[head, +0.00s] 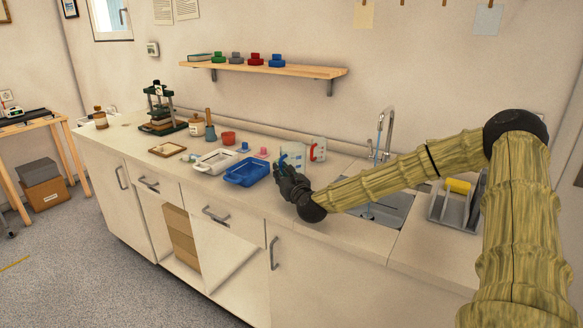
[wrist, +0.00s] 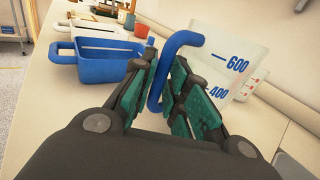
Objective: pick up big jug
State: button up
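The big jug (head: 293,158) is clear with a blue handle and blue marks. It stands on the counter left of the sink in the head view. In the wrist view the jug (wrist: 232,62) shows its 600 and 400 marks, and its blue handle passes between my fingers. My gripper (head: 284,172) is at the handle side of the jug. In the wrist view my gripper (wrist: 165,82) has its teal-padded fingers close together on both sides of the handle, seemingly touching it. The jug's base is hidden in the wrist view.
A smaller jug with red marks (head: 318,150) stands just behind the big jug. A blue tub (head: 247,172) and a white tub (head: 215,161) sit to the left. The sink (head: 385,212) and tap (head: 386,130) are to the right. A wall shelf (head: 270,68) hangs above.

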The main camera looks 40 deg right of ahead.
jog(key=shift+w, duration=0.3)
grip_shut()
jog(key=shift+r, duration=0.15)
